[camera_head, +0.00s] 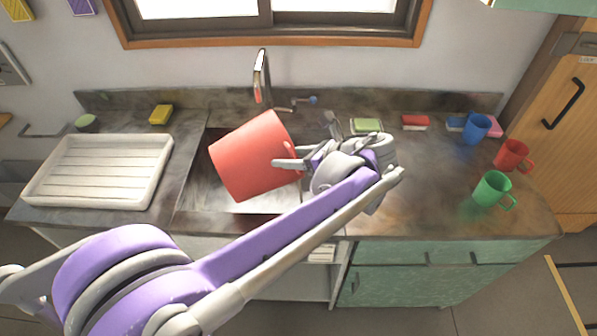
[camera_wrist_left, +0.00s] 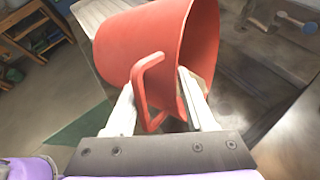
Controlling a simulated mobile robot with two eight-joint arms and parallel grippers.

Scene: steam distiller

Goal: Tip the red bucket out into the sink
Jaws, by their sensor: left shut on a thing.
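The red bucket (camera_head: 247,160) is tilted over the sink (camera_head: 203,192), apart from its floor. In the left wrist view the bucket (camera_wrist_left: 140,45) lies on its side with its mouth towards the right. What is inside the bucket cannot be told. My left gripper (camera_head: 284,163) is at its right side, shut on it at the handle; in the left wrist view the fingers (camera_wrist_left: 160,100) stand either side of the handle (camera_wrist_left: 145,85). My right gripper is not in view.
A tap (camera_head: 261,75) stands behind the bucket. A white drying rack (camera_head: 98,170) is left of the sink. A green mug (camera_head: 493,190), a red mug (camera_head: 512,155) and a blue mug (camera_head: 475,128) stand on the right counter.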

